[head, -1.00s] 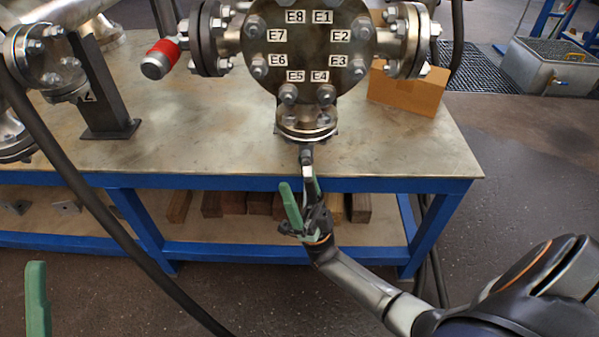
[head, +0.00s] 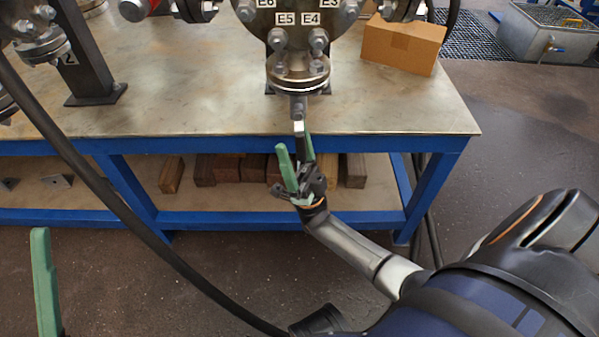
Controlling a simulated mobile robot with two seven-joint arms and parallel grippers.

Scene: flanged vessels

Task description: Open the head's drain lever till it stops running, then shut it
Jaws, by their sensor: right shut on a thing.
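The steel head (head: 262,22), a bolted round cover with labels E5 and E4, is cut off by the top of the head view. A flanged drain outlet (head: 299,74) sits under it, with a small valve stub below. The drain lever (head: 299,127) hangs down from the stub in front of the bench's front edge. My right gripper (head: 296,150), with green fingers, is shut on the lever's lower part and hides some of it. No running liquid shows. One green finger of my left gripper (head: 43,280) shows at the lower left, away from everything.
The metal-topped bench (head: 180,105) has a blue frame and a lower shelf with several wooden blocks (head: 228,168). A cardboard box (head: 402,43) stands on it at the right. A black hose (head: 110,200) crosses the left foreground. A grey tank (head: 552,42) stands at the back right.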

